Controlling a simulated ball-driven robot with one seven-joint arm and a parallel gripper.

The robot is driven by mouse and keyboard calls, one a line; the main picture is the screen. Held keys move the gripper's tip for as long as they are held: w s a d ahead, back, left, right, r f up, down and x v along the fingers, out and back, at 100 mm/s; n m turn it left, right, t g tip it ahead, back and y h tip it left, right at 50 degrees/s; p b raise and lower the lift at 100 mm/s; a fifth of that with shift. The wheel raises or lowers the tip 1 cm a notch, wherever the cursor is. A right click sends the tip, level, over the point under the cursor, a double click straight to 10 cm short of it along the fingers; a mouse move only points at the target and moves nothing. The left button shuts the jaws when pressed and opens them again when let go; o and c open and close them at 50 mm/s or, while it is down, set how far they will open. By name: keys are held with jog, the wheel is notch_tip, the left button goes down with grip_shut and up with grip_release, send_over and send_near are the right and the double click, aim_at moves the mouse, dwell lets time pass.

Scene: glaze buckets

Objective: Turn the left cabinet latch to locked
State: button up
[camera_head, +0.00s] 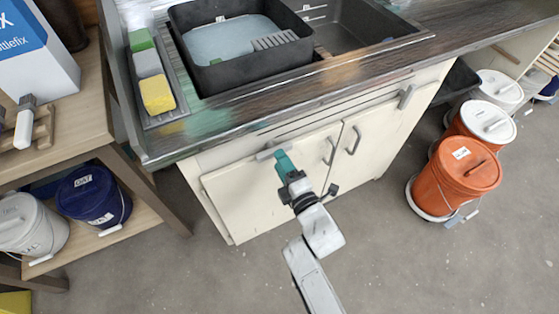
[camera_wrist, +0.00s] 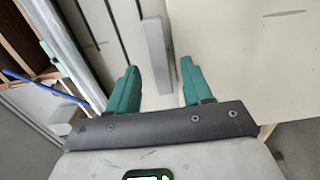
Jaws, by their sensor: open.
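The left cabinet latch (camera_head: 266,154) is a short grey bar near the top of the left cabinet door (camera_head: 245,195), under the counter edge. It lies roughly along that edge. In the wrist view the grey latch bar (camera_wrist: 156,43) stands upright in the picture, ahead of the fingertips and between their lines. My gripper (camera_head: 284,162) is at the latch in the head view, its teal fingers partly covering the bar's right end. Contact with the latch cannot be told.
A second grey latch (camera_head: 407,97) is at the right of the cabinet front. Two curved door handles (camera_head: 342,145) stand out right of my gripper. The counter edge (camera_head: 230,125) overhangs above. An orange bucket (camera_head: 465,178) stands on the floor at right; the floor in front is clear.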

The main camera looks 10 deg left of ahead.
jog(key=shift+x, duration=1.1)
jog(key=shift+c, duration=0.5)
grip_shut()
